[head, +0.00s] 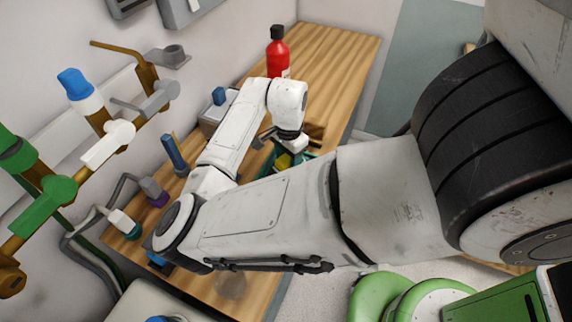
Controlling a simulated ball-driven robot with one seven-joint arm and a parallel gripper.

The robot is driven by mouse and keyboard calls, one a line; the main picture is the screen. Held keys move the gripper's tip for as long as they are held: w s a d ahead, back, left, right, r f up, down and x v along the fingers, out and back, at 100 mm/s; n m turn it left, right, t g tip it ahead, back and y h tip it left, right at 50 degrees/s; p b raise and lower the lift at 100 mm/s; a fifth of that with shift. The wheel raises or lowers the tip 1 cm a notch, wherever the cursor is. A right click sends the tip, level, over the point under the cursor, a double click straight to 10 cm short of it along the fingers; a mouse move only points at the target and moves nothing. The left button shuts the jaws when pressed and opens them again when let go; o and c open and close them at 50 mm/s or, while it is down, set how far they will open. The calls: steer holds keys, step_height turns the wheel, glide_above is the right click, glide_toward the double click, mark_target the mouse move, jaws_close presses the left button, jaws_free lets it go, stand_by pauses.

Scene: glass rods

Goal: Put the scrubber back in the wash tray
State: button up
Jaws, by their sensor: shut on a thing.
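My gripper (287,149) points down over the far half of the wooden bench, partly hidden by my own wrist. It is shut on a small yellow thing just below it, which looks like the scrubber (284,161). A green tray (266,165), which looks like the wash tray, lies below and around the scrubber in the picture. My forearm hides much of the tray. I cannot tell whether the scrubber touches the tray floor or hangs above it.
A red bottle (277,52) with a black cap stands behind the gripper on the bench (335,50). A grey box (217,112) and a blue-handled tool (174,153) stand along the wall. Pipes with valves (108,140) run at left. The bench's far right is clear.

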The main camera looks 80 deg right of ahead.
mark_target(286, 156)
steer(key=shift+w+d+f, duration=0.15)
steer(key=shift+w+f, duration=0.2)
steer(key=shift+f, duration=1.6)
steer(key=shift+f, duration=0.15)
steer(key=o, duration=1)
step_height(286, 156, up, 12)
steer(key=shift+s+r, duration=0.1)
steer(key=shift+r, duration=0.1)
